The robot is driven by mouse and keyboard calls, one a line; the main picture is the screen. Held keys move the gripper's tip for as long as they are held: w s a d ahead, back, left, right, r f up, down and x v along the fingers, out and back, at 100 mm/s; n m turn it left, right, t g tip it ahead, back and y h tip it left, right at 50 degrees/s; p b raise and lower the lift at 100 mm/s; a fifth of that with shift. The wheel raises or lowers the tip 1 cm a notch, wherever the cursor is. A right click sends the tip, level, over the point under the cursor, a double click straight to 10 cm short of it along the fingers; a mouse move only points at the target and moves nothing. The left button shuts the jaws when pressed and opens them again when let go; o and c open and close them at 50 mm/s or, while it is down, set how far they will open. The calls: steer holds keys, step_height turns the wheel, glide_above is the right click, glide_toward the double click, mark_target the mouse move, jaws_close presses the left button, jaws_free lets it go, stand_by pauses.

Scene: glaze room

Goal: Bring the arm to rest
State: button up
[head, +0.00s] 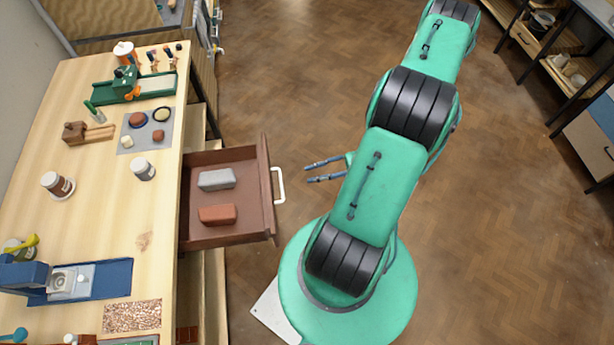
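My arm, green with black joints, reaches up and away from its round base in the head view. My gripper (325,170) shows partly from behind the arm, with its two dark fingers pointing left. The fingers are apart with nothing between them. It hangs over the floor, to the right of the open drawer (263,215) and clear of the white drawer handle (280,185). The gripper's body is mostly hidden by my arm.
The drawer juts out from the wooden workbench (115,205) and holds a grey block (216,179) and a reddish block (217,214). Jars, tools and a grey mat (130,142) lie on the bench. Shelves (550,45) stand at the upper right. The wooden floor (480,220) between is clear.

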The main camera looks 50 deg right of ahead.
steer(key=shift+s+d, duration=0.15)
steer(key=shift+d, duration=0.05)
stand_by(0.6)
steer(key=w+a+r+n+g+h, duration=0.1)
steer(key=w+a+r+n+g, duration=0.25)
steer(key=r+n, duration=0.5)
steer(key=w+a+r+n+g+h+b, duration=0.1)
steer(key=w+a+r+n+g, duration=0.25)
steer(key=r+n, duration=0.45)
steer(key=w+a+r+n+g+h, duration=0.2)
steer(key=w+a+r+n+g, duration=0.15)
steer(key=r+n, duration=0.4)
steer(key=s+a+r+n+t+h+b, duration=0.1)
steer(key=s+a+r+n+t+h, duration=0.1)
steer(key=a+r+n, duration=0.7)
steer(key=s+a+r+n+t+h, duration=0.3)
steer(key=a+r+n, duration=0.6)
steer(key=r, duration=0.7)
steer(key=shift+s+r+n+h+b, duration=0.4)
steer(key=shift+s+n+h, duration=0.25)
steer(key=shift+n+h, duration=0.6)
steer(key=shift+n+y, duration=0.25)
